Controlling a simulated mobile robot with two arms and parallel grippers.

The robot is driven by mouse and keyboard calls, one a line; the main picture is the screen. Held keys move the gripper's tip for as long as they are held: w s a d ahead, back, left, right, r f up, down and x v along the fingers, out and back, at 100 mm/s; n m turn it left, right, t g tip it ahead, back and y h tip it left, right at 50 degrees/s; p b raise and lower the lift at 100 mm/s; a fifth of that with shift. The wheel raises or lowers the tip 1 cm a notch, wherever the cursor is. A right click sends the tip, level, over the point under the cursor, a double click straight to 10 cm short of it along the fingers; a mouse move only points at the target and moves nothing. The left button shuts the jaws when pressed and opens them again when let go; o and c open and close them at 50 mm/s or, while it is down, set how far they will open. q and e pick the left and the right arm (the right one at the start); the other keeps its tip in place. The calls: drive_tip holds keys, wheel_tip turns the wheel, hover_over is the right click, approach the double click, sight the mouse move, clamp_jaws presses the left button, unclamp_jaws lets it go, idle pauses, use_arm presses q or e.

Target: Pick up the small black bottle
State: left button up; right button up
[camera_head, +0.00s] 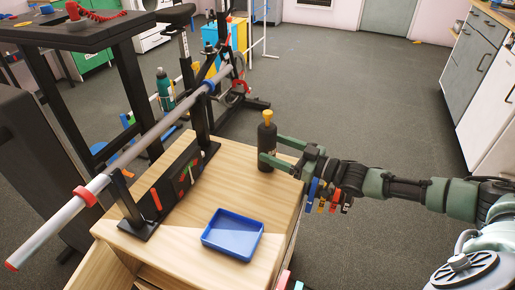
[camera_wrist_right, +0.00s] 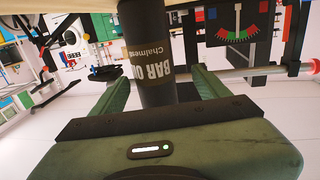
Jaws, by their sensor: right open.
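The small black bottle (camera_head: 267,151) stands upright near the right back edge of the wooden table (camera_head: 180,228). It has a yellow top. My right gripper (camera_head: 271,147) reaches in from the right, with its green fingers open on either side of the bottle. In the right wrist view the bottle (camera_wrist_right: 150,60), with "BAR" lettering, is between the two fingers (camera_wrist_right: 160,88), with gaps beside it. My left gripper is not in view.
A blue tray (camera_head: 233,234) lies at the table's front. A long metal bar (camera_head: 135,137) on black supports crosses the left side, with a dark panel and gauge (camera_head: 182,178) beneath. A green bottle (camera_head: 165,90) stands behind it. Floor beyond the table is mostly open.

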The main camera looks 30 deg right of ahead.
sight(259, 141)
drive_tip(key=x, duration=0.3)
drive_tip(key=b+x, duration=0.1)
drive_tip(key=x, duration=0.2)
drive_tip(key=shift+w+d, duration=0.15)
drive_tip(key=shift+w, duration=0.35)
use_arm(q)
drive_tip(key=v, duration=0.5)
